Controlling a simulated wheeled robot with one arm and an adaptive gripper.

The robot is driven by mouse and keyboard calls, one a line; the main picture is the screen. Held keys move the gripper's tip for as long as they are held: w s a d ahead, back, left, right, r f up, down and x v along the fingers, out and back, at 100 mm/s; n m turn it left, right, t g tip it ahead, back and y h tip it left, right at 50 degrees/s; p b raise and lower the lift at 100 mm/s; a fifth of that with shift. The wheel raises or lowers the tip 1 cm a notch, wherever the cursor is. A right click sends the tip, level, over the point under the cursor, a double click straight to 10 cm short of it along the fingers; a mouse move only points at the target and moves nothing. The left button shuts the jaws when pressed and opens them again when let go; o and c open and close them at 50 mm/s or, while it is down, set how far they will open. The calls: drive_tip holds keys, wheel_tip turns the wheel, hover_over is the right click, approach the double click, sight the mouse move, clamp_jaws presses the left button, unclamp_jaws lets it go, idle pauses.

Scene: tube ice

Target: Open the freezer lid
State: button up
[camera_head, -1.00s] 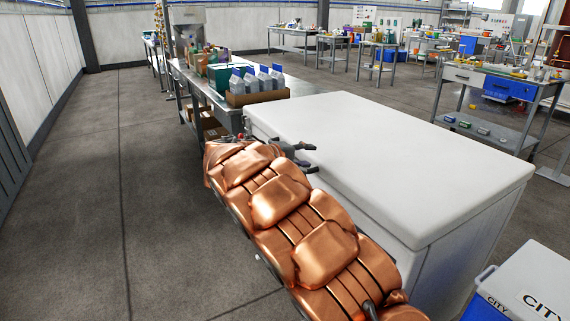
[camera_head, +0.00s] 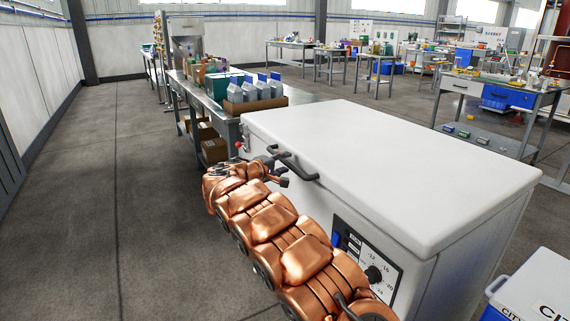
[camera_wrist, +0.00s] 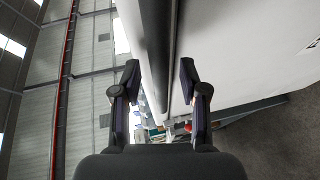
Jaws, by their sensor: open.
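The white chest freezer (camera_head: 465,265) stands in front of me with its flat lid (camera_head: 385,160) down. A dark bar handle (camera_head: 297,167) is fixed at the lid's front edge. My open gripper (camera_head: 281,172) is in front of the freezer, close to the handle; I cannot tell whether they touch. In the wrist view, the two fingers of my gripper (camera_wrist: 159,82) are spread apart.
A control panel with a dial (camera_head: 373,273) is on the freezer front, beside my arm. A metal table (camera_head: 215,95) with a box of bottles (camera_head: 255,103) stands behind the freezer. A white and blue cooler (camera_head: 535,285) is at lower right. The floor at left is clear.

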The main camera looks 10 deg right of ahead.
drive_tip(key=shift+w+d+f, duration=0.2)
drive_tip(key=shift+w+d, duration=0.25)
drive_tip(key=shift+d, duration=0.05)
drive_tip(key=shift+c, duration=0.3)
clamp_jaws()
